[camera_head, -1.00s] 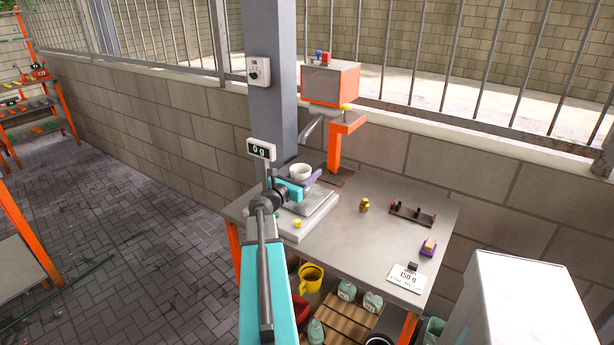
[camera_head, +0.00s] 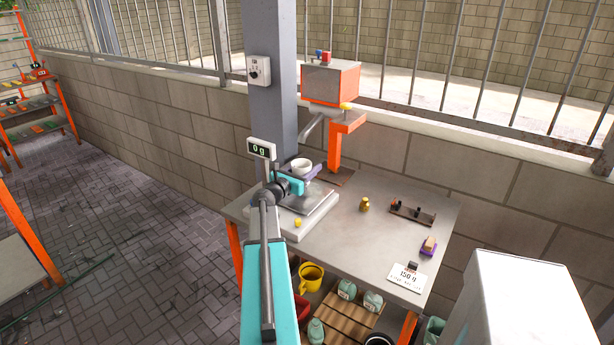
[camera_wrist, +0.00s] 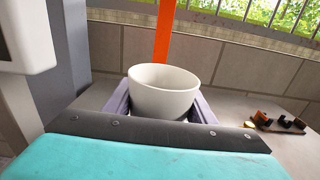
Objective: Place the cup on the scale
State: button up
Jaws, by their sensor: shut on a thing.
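The white cup (camera_head: 302,166) is held between the fingers of my gripper (camera_head: 308,173), above the scale's far part. In the wrist view the cup (camera_wrist: 164,92) stands nearly upright, tilted slightly, between the two purple-grey fingers of my gripper (camera_wrist: 160,108). Its inside looks empty as far as I can see. The scale (camera_head: 322,207) has a grey plate on a pale base, and its display (camera_head: 261,149) reads 0 g. My arm covers part of the scale. The gap between cup and plate is hard to judge.
An orange-and-grey dispenser (camera_head: 330,84) with a spout stands behind the scale. A brass weight (camera_head: 365,204), a rack (camera_head: 411,213), a brush-like block (camera_head: 428,245) and a 150 g card (camera_head: 407,277) lie on the table to the right. A yellow knob (camera_head: 298,223) is at the scale's front.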

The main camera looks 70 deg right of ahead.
jog(key=shift+f+b, duration=0.8)
jog(key=shift+f, duration=0.75)
jog(key=shift+f, duration=0.2)
jog(key=o, duration=1)
jog(key=shift+r, duration=0.3)
jog(key=shift+b+v, duration=1.1)
jog(key=shift+v, duration=4.9)
jog(key=shift+f, duration=0.1)
